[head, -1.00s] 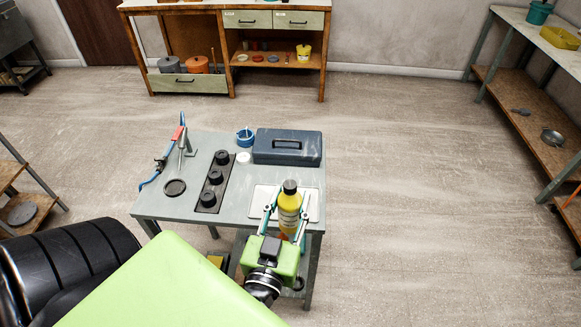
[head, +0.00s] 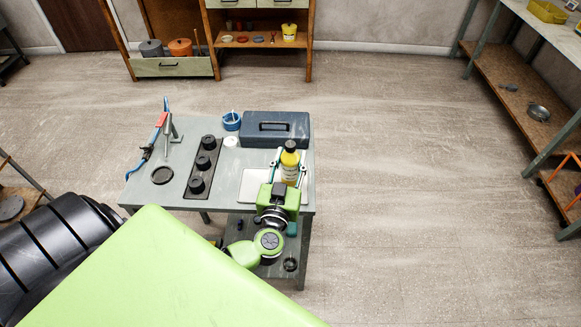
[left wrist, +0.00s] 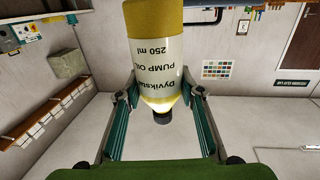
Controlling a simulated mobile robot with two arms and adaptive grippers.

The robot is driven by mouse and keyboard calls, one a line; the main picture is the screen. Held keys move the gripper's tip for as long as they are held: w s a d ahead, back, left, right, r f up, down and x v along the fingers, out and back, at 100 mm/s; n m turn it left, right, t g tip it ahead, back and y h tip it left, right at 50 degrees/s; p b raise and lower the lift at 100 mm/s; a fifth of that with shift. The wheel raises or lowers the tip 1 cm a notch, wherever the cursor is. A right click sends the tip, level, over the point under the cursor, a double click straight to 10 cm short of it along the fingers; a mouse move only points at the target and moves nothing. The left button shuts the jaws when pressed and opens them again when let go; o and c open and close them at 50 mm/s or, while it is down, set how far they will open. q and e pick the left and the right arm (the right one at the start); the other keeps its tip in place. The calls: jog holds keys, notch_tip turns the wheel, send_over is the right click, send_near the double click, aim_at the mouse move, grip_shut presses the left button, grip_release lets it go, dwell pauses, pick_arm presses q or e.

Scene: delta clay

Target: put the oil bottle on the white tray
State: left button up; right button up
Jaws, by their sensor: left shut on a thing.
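The oil bottle (head: 289,165) is yellow with a black cap and stands upright in the head view, over the right part of the table. In the left wrist view the bottle (left wrist: 160,60) appears upside down, with a pale label reading "PUMP OIL 250 ml". My left gripper (head: 290,170) is shut on it, with one finger on each side. The white tray (head: 253,185) lies flat at the table's front right corner, partly hidden behind the gripper and bottle. I cannot tell whether the bottle's base touches the tray. My right gripper is not in view.
A blue-grey toolbox (head: 262,130) stands behind the tray. Open floor lies right of the table (head: 222,189).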

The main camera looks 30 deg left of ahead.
aim_at(291, 167)
pick_arm(q)
jog(key=f, duration=0.3)
jog(key=shift+w+a+f, duration=0.15)
jog(key=shift+w+f, duration=0.15)
jog(key=shift+w, duration=0.05)
jog(key=shift+s+r, duration=0.1)
jog(key=o, duration=1.3)
jog(key=shift+f, duration=0.2)
jog(key=shift+r, duration=0.1)
